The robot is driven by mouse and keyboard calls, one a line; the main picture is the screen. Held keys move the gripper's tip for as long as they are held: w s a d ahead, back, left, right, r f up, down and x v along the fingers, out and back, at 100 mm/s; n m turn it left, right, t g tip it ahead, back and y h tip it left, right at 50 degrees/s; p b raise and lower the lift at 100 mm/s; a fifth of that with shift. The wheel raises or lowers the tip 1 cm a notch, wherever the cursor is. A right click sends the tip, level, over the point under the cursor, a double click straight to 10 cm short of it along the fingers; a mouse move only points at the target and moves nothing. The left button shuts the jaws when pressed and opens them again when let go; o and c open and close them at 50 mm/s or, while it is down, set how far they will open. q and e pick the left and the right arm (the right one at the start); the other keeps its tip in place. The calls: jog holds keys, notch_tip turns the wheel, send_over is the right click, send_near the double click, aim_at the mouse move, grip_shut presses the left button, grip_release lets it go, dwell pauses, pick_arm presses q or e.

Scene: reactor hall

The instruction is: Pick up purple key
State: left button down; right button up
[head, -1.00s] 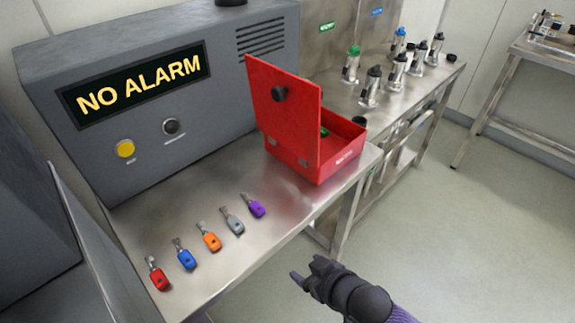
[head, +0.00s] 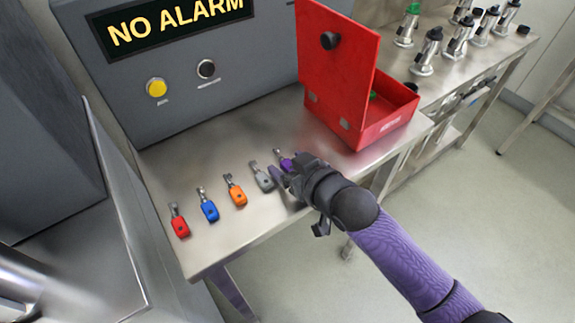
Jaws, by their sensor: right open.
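The purple key (head: 286,163) lies on the steel table at the right end of a row of keys, and my right gripper partly covers it. My right gripper (head: 284,178) is open, with its fingers over or beside the purple key and close to the grey key (head: 262,177). I cannot tell whether the fingers touch the purple key. My left gripper is not in view.
Orange (head: 235,190), blue (head: 208,206) and red (head: 180,222) keys lie to the left on the steel table (head: 255,222). An open red box (head: 388,125) stands behind to the right. A grey alarm cabinet (head: 240,70) backs the table.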

grip_shut()
